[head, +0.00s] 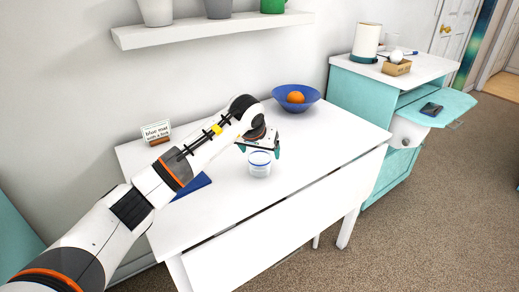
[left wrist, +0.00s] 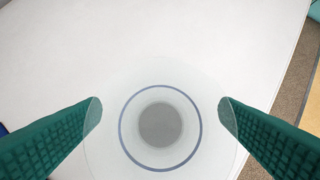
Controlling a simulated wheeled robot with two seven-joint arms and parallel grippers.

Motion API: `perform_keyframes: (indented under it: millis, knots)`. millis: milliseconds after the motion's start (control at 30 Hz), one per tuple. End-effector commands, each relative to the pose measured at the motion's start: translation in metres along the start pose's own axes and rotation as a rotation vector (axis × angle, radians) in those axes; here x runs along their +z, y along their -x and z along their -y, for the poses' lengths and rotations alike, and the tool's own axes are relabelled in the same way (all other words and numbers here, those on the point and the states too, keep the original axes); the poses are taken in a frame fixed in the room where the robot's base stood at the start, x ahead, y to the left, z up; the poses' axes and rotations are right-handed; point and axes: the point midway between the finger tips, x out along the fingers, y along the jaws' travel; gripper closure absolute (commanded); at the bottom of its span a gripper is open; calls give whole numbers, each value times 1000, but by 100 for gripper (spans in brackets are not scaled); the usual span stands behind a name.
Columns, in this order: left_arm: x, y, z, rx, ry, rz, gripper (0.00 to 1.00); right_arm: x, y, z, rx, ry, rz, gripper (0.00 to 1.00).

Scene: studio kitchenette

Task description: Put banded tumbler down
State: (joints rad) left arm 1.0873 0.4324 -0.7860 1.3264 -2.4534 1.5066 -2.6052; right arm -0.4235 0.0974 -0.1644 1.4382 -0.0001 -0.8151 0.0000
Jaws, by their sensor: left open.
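The banded tumbler (head: 259,164), a clear glass with a blue band, stands upright on the white table (head: 300,167). In the left wrist view the tumbler (left wrist: 160,132) shows from above as a round rim with a blue ring. My left gripper (head: 260,151) is just above and behind it. In the left wrist view the green fingers of my left gripper (left wrist: 160,108) are spread on either side of the tumbler, with gaps between. A blue mat (head: 193,187) lies on the table, partly hidden by my left arm. My right gripper is not in view.
A blue bowl (head: 309,104) with an orange (head: 295,97) stands at the back of the table. A small sign (head: 157,132) stands at the back left. A teal cabinet (head: 370,95) is at the right. The table's right part is clear.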

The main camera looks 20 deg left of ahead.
Motion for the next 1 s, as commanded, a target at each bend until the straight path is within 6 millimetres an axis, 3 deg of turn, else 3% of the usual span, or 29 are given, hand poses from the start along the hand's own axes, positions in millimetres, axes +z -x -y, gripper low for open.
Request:
perform_keyframes:
  millis: [167,267,700,1000]
  knots:
    - [2,3,0,-1,0,0,16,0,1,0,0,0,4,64]
    - [3,16,-1,1,-1,4,16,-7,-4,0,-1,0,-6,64]
    - [2,104,0,1,-1,3,16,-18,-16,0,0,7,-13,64]
    - [1,122,0,0,0,-1,16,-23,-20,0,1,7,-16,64]
